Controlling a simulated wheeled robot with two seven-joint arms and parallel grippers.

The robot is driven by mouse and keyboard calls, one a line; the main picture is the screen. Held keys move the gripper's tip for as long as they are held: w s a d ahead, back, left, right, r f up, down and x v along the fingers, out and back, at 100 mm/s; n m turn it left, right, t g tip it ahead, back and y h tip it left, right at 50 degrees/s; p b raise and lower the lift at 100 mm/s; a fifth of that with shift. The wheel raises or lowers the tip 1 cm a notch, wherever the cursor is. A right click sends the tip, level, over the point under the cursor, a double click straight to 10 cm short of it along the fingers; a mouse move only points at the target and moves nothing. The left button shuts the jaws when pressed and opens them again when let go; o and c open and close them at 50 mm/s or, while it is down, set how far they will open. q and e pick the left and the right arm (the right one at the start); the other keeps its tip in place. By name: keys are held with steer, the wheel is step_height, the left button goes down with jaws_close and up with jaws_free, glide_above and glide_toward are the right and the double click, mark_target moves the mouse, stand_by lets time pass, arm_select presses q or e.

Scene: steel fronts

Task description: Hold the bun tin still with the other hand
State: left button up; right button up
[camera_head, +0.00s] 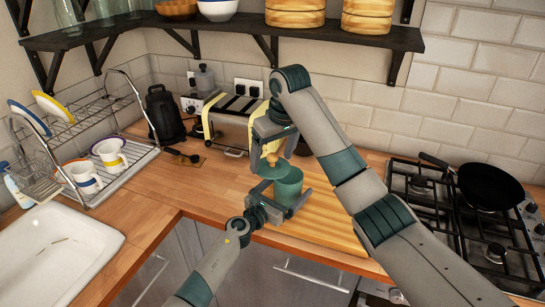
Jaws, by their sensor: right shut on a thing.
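The bun tin (289,188) is a green, round canister standing near the front edge of the counter. Its green lid (266,170), with a pale wooden knob (272,159), shows at the top of the tin, set a little to the left. My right gripper (271,152) comes down from above and is shut on the lid's knob. My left gripper (278,199) is low at the front of the tin, its fingers apart on either side of the tin's body. I cannot tell whether either finger touches it. The lid and grippers hide part of the tin.
A wooden board (325,222) lies to the right, before the gas hob (425,190) with a black pan (489,186). A dish rack (112,157) and sink (55,250) are left. A shelf (230,30) hangs above.

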arm_select(q)
steer(key=shift+r, duration=0.15)
arm_select(e)
steer(key=shift+s+r, duration=0.1)
arm_select(q)
steer(key=shift+s+a, duration=0.2)
steer(key=shift+s, duration=0.1)
steer(key=v, duration=1.1)
steer(key=shift+s+a, duration=0.1)
